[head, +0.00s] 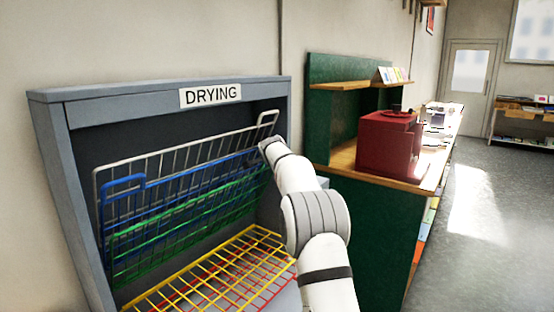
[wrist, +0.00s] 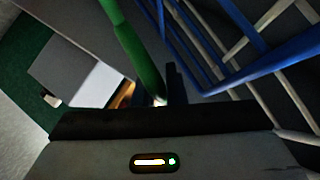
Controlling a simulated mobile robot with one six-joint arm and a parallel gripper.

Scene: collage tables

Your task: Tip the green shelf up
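The green shelf (head: 180,231) is a wire rack in the grey drying cabinet. In the head view it stands steeply tilted, below and close to the blue shelf (head: 124,182). My gripper (wrist: 172,86) is at the right side of the racks; in the head view my wrist hides its fingers. In the wrist view a green bar (wrist: 131,42) runs down to a dark finger, close beside or against it. Whether the fingers are closed around the bar is not clear.
A grey-white shelf (head: 148,160) is tilted up behind the blue one. The yellow shelf (head: 190,275) lies low and flat, with a red shelf (head: 278,291) under it. The cabinet's right wall and a green counter (head: 372,225) with a red box (head: 388,145) stand near my arm.

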